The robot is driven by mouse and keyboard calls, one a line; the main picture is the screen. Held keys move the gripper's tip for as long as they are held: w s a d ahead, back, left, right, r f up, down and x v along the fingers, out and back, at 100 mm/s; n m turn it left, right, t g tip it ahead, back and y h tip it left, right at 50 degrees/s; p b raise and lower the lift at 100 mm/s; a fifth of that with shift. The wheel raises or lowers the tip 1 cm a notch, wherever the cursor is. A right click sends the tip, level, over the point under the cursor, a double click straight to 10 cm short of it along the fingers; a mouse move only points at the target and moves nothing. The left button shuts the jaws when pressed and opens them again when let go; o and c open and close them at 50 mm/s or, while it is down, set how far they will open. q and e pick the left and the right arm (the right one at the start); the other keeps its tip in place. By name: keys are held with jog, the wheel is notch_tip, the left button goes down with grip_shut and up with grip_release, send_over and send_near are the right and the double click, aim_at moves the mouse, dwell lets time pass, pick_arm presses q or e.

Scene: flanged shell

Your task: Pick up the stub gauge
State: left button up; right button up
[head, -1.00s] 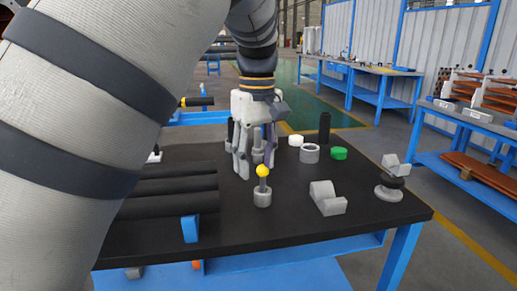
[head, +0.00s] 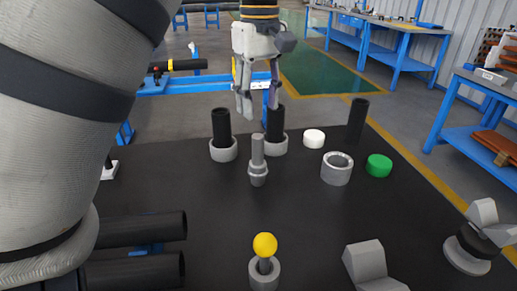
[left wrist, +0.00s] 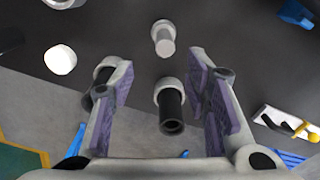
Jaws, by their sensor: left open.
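A grey stepped pin (head: 258,165), which looks most like the stub gauge, stands upright mid-table. It also shows in the left wrist view (left wrist: 163,40), beyond the fingertips. My left gripper (head: 257,108) is open and empty, above the table's far edge and behind the pin. Two black tubes in grey collars stand near it: the left tube (head: 221,127) and the right tube (head: 275,124). In the left wrist view, the left tube (left wrist: 171,110) appears between the open fingers (left wrist: 160,72), and the right one (left wrist: 104,75) is partly hidden by a finger. My right gripper is not visible.
A white disc (head: 314,138), grey ring (head: 337,168), green disc (head: 379,165) and tall black cylinder (head: 357,121) stand to the right. A yellow-ball pin (head: 265,245) and grey block (head: 370,264) are in front. Black pipes (head: 140,229) lie front left.

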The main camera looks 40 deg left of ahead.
aim_at(257, 151)
pick_arm(q)
jog(key=f, duration=1.1)
jog(key=shift+s+f, duration=0.4)
jog(key=shift+r, duration=0.1)
grip_shut()
